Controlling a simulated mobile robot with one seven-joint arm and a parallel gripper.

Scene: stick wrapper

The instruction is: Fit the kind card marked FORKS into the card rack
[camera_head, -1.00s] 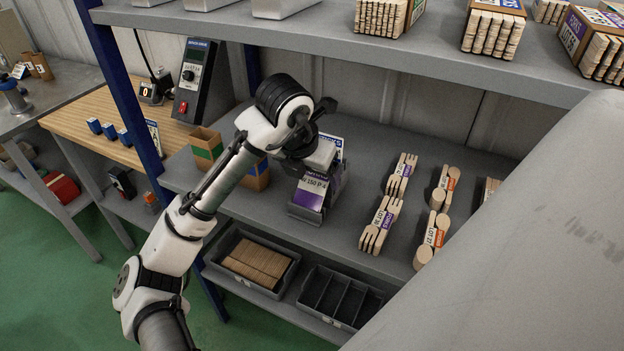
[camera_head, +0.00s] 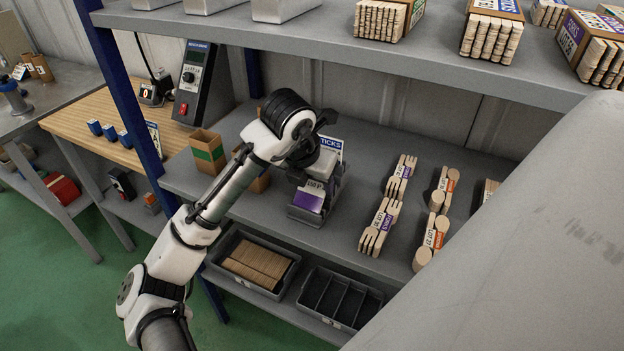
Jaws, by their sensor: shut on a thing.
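My gripper (camera_head: 316,172) is shut on a white-and-purple card (camera_head: 309,200) at the dark grey card rack (camera_head: 304,216) on the middle shelf. The card is upright, with its lower part at the rack's front slot. Only part of its printing, "150 P", is readable; the word FORKS cannot be read, as the gripper covers the card's top. I cannot tell whether the card is fully seated. Another card, white and blue and marked STICKS (camera_head: 331,146), stands at the back of the rack behind my gripper.
Labelled bundles of wooden forks (camera_head: 380,227) and spoons (camera_head: 432,240) lie right of the rack. Open cardboard boxes (camera_head: 207,152) stand to its left. The upper shelf (camera_head: 420,52) overhangs. Grey bins (camera_head: 340,298) sit below.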

